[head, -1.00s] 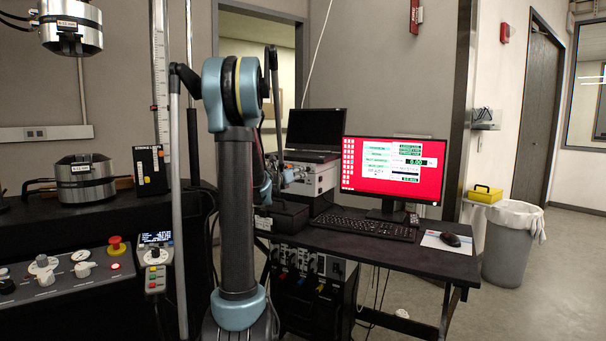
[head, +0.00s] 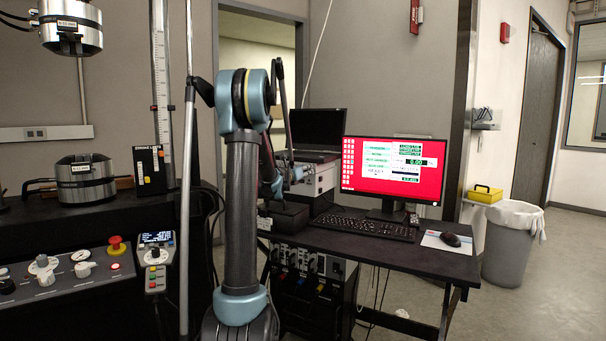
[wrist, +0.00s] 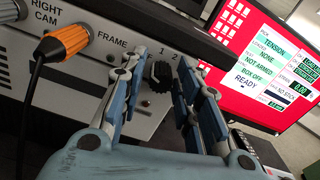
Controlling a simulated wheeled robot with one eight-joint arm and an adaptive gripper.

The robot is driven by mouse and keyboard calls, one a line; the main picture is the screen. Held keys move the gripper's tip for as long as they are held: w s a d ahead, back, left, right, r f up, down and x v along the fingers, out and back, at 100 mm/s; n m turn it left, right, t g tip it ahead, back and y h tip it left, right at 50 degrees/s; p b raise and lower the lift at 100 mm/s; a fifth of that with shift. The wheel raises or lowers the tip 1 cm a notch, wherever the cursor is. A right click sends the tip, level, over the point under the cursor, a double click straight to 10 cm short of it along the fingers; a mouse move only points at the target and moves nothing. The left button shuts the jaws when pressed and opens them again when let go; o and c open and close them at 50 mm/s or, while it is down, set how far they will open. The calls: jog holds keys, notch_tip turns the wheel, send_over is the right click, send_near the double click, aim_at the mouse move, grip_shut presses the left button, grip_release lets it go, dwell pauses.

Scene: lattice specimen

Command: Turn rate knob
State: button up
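My gripper (wrist: 161,63) is open, with one finger on each side of the knob. Gaps seem to show beside the knob, but I cannot tell whether a fingertip touches it. In the head view my gripper (head: 278,192) is small and partly hidden by my arm, at the left of the grey box (head: 318,176).
An orange plug (wrist: 65,42) with a black cable sticks out left of my gripper. A red-screened monitor (head: 392,170) stands right of the box. A dark laptop (head: 317,130) is on top. A panel with white knobs (head: 44,268) is at far left.

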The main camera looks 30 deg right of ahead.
grip_shut()
jog(key=shift+m, duration=0.4)
jog(key=shift+s+f+m, duration=0.1)
jog(key=shift+m, duration=4.1)
jog(key=shift+s+m, duration=0.1)
jog(key=shift+m, duration=4.1)
jog(key=shift+s, duration=0.1)
jog(key=o, duration=0.5)
grip_release()
